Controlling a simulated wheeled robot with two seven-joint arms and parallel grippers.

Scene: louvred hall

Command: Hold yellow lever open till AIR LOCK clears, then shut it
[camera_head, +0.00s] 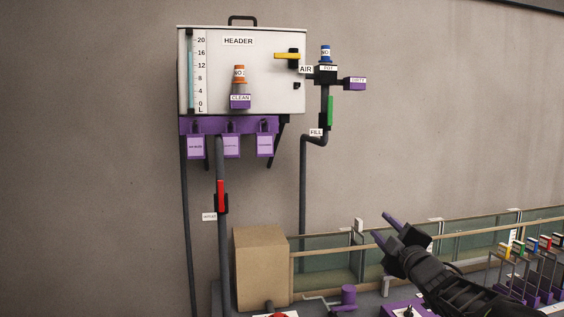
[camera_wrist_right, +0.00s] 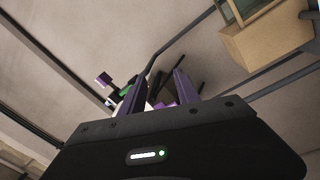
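The yellow lever (camera_head: 288,56) lies level on a black mount at the upper right of the white HEADER tank (camera_head: 212,75) in the head view. A label (camera_head: 306,69) reading AIR sits just below and right of it; I see no LOCK wording. My right gripper (camera_head: 383,228) is low and to the right of the tank, well apart from the lever, fingers pointing up and left. Its two purple fingers stand apart and empty, also in the right wrist view (camera_wrist_right: 158,92). My left gripper is out of view. The lever cannot be made out in the wrist view.
A green lever (camera_head: 330,111) is on the FILL pipe and a red lever (camera_head: 221,196) on the left pipe. A cardboard box (camera_head: 261,267) stands below the tank. A railing (camera_head: 330,250) and coloured levers (camera_head: 532,244) are at right.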

